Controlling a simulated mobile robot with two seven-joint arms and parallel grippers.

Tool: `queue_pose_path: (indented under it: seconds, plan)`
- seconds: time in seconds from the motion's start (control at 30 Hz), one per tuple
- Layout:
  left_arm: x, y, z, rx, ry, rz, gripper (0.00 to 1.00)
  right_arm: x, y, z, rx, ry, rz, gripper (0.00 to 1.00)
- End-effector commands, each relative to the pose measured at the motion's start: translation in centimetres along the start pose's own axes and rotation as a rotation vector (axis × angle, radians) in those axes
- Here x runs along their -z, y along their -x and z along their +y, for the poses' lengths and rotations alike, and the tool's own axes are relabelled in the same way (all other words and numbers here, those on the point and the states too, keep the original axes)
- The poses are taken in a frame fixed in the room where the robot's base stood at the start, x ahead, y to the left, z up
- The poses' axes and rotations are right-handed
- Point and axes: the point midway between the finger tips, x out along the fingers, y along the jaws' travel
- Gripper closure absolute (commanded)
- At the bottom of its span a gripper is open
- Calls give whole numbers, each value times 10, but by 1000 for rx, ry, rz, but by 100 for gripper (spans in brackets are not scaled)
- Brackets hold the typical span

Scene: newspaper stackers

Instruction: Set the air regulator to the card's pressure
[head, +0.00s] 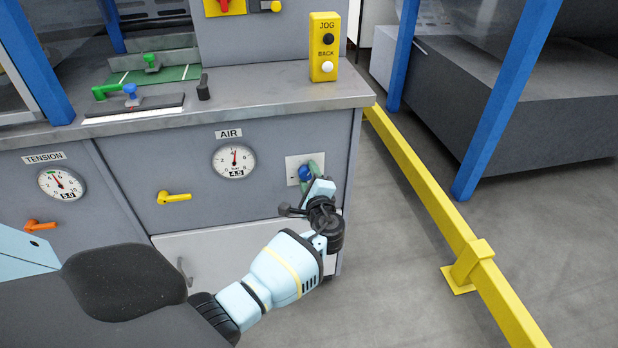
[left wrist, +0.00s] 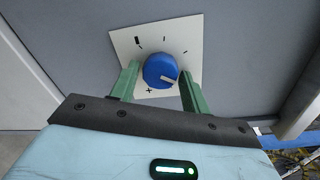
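The blue air regulator knob (head: 305,173) sits on a white plate at the right of the grey cabinet front. My left gripper (left wrist: 159,85) has one green finger on each side of the knob, with narrow gaps; contact is not clear. In the head view my left gripper (head: 312,178) partly covers the plate. The AIR gauge (head: 234,160) has its needle nearly straight up and a small label that seems to read 4.5. My right gripper is out of view.
A yellow lever (head: 174,198) is below left of the AIR gauge. The TENSION gauge (head: 61,184) and an orange lever (head: 38,225) are farther left. A yellow floor rail (head: 430,200) runs along the right; the floor between is clear.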

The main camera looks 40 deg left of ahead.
Motion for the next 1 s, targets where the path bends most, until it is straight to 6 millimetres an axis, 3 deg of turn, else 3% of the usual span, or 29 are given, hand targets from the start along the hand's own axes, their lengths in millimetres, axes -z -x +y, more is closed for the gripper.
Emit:
queue_pose_path:
  seconds: [0.1, 0.43, 0.8, 1.0]
  plan:
    - [0, 0, 0, 0, 1, 0, 41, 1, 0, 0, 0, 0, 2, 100]
    - [0, 4, 0, 0, 1, 1, 41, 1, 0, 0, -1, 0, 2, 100]
    - [0, 58, 0, -1, 2, 2, 41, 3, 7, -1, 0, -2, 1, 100]
    - [0, 76, 0, 0, 1, 1, 41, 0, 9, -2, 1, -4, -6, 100]
